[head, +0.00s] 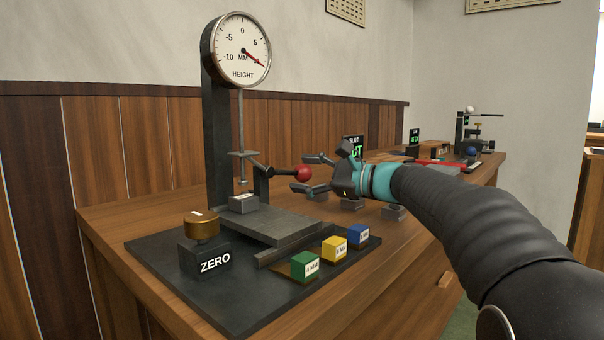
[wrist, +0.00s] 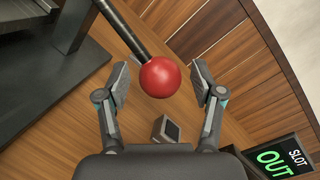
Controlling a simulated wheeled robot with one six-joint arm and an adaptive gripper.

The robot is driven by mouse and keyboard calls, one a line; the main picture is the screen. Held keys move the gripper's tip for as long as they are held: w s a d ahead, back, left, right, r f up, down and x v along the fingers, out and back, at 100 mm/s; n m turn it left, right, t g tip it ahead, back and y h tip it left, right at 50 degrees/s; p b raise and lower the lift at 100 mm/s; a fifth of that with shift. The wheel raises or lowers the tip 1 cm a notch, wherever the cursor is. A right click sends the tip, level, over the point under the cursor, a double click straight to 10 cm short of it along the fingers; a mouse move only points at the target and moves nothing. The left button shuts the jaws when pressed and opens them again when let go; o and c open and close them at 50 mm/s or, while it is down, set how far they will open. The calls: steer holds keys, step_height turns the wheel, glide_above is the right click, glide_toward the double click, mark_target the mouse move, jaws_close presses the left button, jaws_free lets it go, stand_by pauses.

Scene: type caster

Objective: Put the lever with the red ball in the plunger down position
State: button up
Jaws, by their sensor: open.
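The lever's red ball (head: 303,174) sits at the end of a short dark rod (head: 281,171), beside the gauge stand's post. The rod runs roughly level from the stand. In the wrist view the red ball (wrist: 160,77) lies between the fingertips of my gripper (wrist: 162,85), with the rod (wrist: 121,28) coming in from the top left. My gripper (head: 306,174) is open around the ball, and I see gaps on both sides of it. The plunger (head: 242,168) hangs above a grey block (head: 243,203) on the stand's base. The round dial (head: 241,50) reads to the right of 5.
A brass ZERO knob (head: 201,225) and green (head: 304,266), yellow (head: 334,248) and blue (head: 358,236) blocks stand on the dark base plate (head: 215,297). A SLOT OUT sign (wrist: 283,157) stands behind my gripper. Small grey blocks (head: 394,212) lie on the table under my arm.

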steer(key=shift+w+a, duration=0.2)
steer(key=shift+a, duration=0.25)
jaws_close()
steer(key=shift+r, duration=0.15)
steer(key=shift+r+n+h+p, duration=0.3)
steer(key=shift+r+n+p, duration=0.3)
steer(key=shift+r+n, duration=0.8)
steer(key=shift+s+a+r+n+h+p, duration=0.2)
steer(key=shift+r+n+h, duration=0.1)
steer(key=shift+r+n, duration=0.55)
steer(key=shift+s+a+r+n+h+p, duration=0.15)
steer(key=shift+r+n+h, duration=0.15)
steer(key=shift+r+n, duration=0.55)
steer(key=shift+d, duration=0.1)
